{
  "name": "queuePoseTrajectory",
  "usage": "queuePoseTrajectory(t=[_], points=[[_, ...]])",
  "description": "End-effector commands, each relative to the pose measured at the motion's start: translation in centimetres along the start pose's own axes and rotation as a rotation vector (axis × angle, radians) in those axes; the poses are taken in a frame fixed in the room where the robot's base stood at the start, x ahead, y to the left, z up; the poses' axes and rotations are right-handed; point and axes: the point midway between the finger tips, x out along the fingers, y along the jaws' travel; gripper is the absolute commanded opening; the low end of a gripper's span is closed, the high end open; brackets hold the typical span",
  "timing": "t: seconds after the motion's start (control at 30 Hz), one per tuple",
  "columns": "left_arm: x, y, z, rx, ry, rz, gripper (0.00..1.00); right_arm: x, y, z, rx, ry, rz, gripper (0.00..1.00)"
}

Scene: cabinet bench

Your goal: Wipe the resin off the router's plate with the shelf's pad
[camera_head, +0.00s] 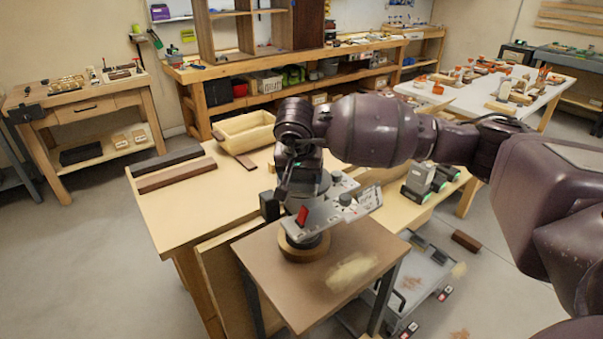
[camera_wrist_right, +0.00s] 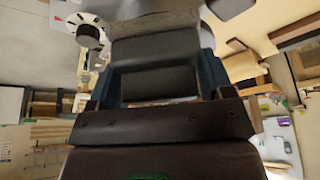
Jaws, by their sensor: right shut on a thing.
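My right gripper (camera_head: 285,195) reaches in from the right over a grey machine panel (camera_head: 325,210) with knobs and a red switch, apparently the router. My left gripper is out of view.
A wooden workbench (camera_head: 185,215) behind the stand carries dark boards (camera_head: 176,174) and a wooden tray (camera_head: 243,136). A grey cart (camera_head: 425,262) stands low at the right. A loose brown block (camera_head: 466,241) lies on the floor. The stand's front top is clear apart from the smear.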

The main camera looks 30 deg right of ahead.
Motion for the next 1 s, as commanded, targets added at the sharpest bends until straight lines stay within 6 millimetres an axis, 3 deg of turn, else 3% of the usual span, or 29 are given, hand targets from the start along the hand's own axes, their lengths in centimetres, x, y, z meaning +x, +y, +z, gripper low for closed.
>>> queuePoseTrajectory(t=[0.6, 1.0], points=[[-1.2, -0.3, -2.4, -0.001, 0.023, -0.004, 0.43, -5.0, 0.0, -2.2, 0.002, 0.006, -0.003, 0.55], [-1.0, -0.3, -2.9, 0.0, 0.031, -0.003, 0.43, -5.2, 0.0, -2.3, 0.002, 0.004, -0.002, 0.55]])
